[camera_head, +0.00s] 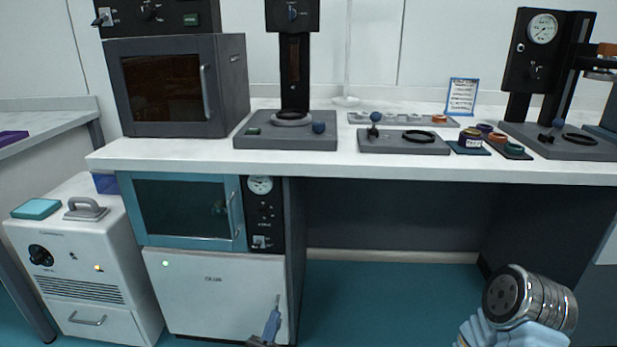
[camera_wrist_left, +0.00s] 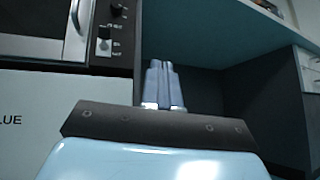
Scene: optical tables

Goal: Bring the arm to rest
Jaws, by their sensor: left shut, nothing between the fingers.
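My left gripper (camera_head: 275,308) shows at the bottom of the head view, in front of the white lower cabinet (camera_head: 213,290). In the left wrist view its two blue-grey fingers (camera_wrist_left: 162,78) are together and hold nothing. It is apart from the bench and cabinets, in the open space before them. A link of my own arm shows at the bottom right of the head view. My right gripper is not in view.
A white bench (camera_head: 310,160) runs across the back, carrying a dark oven (camera_head: 225,85), two press-like stands and small trays. Below it are a teal-framed glass-door cabinet (camera_head: 185,208) and a white unit (camera_head: 85,265) at left. The space under the bench's middle is clear.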

